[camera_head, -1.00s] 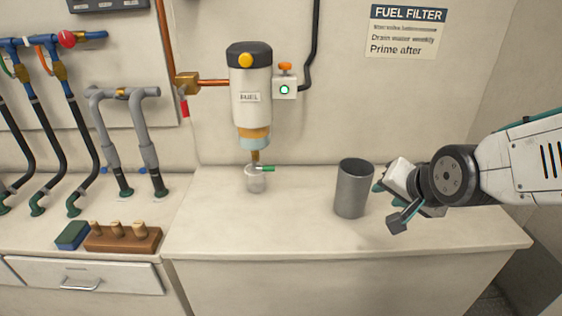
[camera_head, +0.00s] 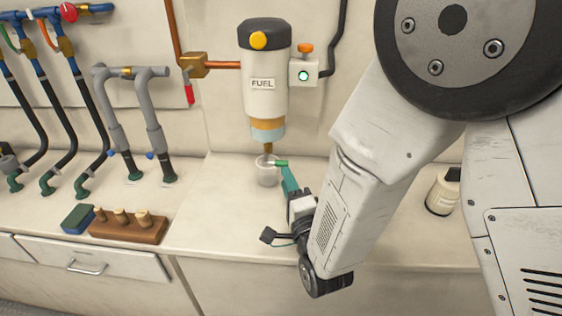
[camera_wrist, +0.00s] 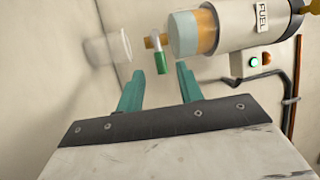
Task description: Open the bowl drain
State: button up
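The fuel filter (camera_head: 265,70) hangs on the back wall, with a clear blue-tinted bowl (camera_head: 267,133) at its bottom. Below it is a brass drain with a green handle (camera_head: 280,163), above a clear cup (camera_head: 267,174) on the counter. My gripper (camera_head: 287,176) is just right of the handle, teal fingers toward it. In the wrist view my gripper (camera_wrist: 160,70) is open, and the green handle (camera_wrist: 160,60) shows in the gap near the fingertips. The cup (camera_wrist: 106,46) and bowl (camera_wrist: 186,34) lie left and right of it. I cannot tell whether the fingers touch the handle.
A valve box with an orange knob and green light (camera_head: 303,72) is right of the filter. A wooden block with pegs (camera_head: 128,226) and a blue-green sponge (camera_head: 77,219) lie left. A cream bottle (camera_head: 441,193) stands right. My arm covers much of the right counter.

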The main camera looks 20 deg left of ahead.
aim_at(281, 164)
jog(key=x, duration=0.6)
jog(key=shift+w, duration=0.2)
jog(key=shift+c, duration=0.4)
grip_shut()
